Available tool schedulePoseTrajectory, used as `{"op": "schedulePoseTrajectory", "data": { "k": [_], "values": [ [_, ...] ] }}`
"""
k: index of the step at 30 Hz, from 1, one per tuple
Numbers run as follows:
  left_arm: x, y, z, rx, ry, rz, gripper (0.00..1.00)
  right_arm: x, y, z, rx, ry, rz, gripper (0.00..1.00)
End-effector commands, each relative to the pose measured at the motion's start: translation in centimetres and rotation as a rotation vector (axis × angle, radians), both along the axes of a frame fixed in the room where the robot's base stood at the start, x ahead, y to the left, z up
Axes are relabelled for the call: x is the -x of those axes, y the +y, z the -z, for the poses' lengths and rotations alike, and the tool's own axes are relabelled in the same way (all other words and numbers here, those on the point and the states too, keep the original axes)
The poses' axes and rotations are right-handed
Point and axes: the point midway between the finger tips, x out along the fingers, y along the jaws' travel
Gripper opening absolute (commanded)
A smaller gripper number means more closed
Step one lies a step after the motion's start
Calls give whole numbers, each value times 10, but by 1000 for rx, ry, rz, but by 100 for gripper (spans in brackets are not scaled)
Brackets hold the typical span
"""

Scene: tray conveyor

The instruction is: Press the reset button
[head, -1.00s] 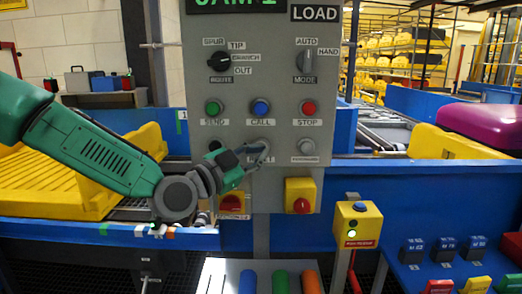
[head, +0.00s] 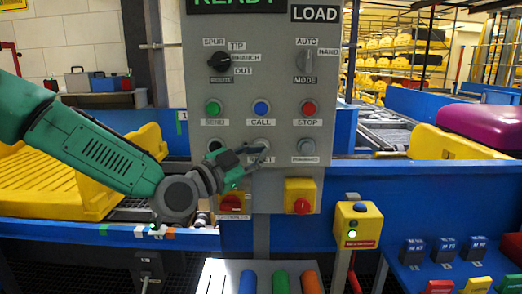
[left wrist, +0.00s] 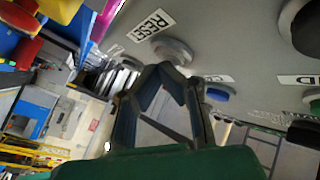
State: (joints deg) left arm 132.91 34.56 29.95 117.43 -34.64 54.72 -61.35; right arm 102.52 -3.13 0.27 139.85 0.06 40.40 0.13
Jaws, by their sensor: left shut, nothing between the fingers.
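The grey reset button (left wrist: 174,50) is on the grey control panel (head: 222,180); its RESET label (left wrist: 151,25) reads in the left wrist view. My left gripper (head: 262,152) is shut and empty in front of this button, partly hiding it and its label in the head view. In the left wrist view its fingertips (left wrist: 161,70) overlap the button's near edge; I cannot tell whether they touch it. The display (head: 236,4) at the panel's top reads READY in green. My right gripper is not in view.
Green send (head: 213,107), blue call (head: 261,107) and red stop (head: 308,107) buttons sit above. A pale button (head: 307,146) is to the right. A yellow button box (head: 358,224) stands at lower right.

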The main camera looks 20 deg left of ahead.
Motion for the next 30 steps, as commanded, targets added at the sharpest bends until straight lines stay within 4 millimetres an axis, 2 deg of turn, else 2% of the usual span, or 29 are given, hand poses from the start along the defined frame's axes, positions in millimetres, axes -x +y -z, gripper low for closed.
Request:
{"op": "schedulePoseTrajectory", "data": {
  "k": [7,19,30],
  "values": [
    [13,-6,-1,0,0,1,0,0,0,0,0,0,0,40],
    [17,-7,0,0,0,2,0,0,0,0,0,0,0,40],
    [51,-17,-1,0,-1,3,0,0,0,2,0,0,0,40]
  ]
}}
